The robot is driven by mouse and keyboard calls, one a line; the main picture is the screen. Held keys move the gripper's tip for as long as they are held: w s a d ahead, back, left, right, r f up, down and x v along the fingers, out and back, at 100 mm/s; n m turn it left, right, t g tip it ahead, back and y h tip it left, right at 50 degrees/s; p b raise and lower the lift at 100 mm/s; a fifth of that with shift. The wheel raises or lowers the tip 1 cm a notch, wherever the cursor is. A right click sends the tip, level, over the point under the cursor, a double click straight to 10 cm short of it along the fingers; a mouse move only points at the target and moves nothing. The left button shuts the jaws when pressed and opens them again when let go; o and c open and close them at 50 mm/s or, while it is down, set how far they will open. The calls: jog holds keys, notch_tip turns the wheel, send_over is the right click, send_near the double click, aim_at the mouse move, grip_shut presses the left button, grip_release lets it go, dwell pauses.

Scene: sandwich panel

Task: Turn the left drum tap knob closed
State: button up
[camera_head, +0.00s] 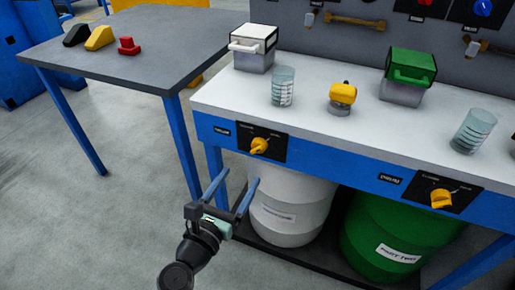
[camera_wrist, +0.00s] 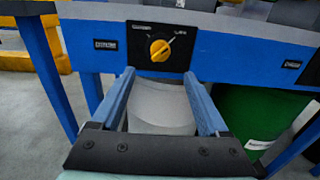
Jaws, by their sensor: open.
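The left drum tap knob (camera_head: 259,145) is a yellow-orange knob on a black plate on the blue front rail of the bench, above the white drum (camera_head: 290,205). In the wrist view the knob (camera_wrist: 160,50) is straight ahead, beyond the fingertips, pointing up to the right. My gripper (camera_head: 236,178) is open and empty, below and to the left of the knob in the head view. In the wrist view my gripper (camera_wrist: 160,80) has its two blue fingers spread wide, with the white drum behind them. Nothing touches the knob.
A second yellow knob (camera_head: 441,198) sits further right above the green drum (camera_head: 395,235). The white bench top (camera_head: 330,120) holds boxes, beakers and a yellow-topped item. A grey table (camera_head: 150,50) with blue legs stands left. Open floor lies in front.

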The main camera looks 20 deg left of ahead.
aim_at(255, 152)
jog(key=w+b, duration=0.2)
jog(key=w, duration=0.8)
jog(key=shift+d, duration=0.15)
grip_shut()
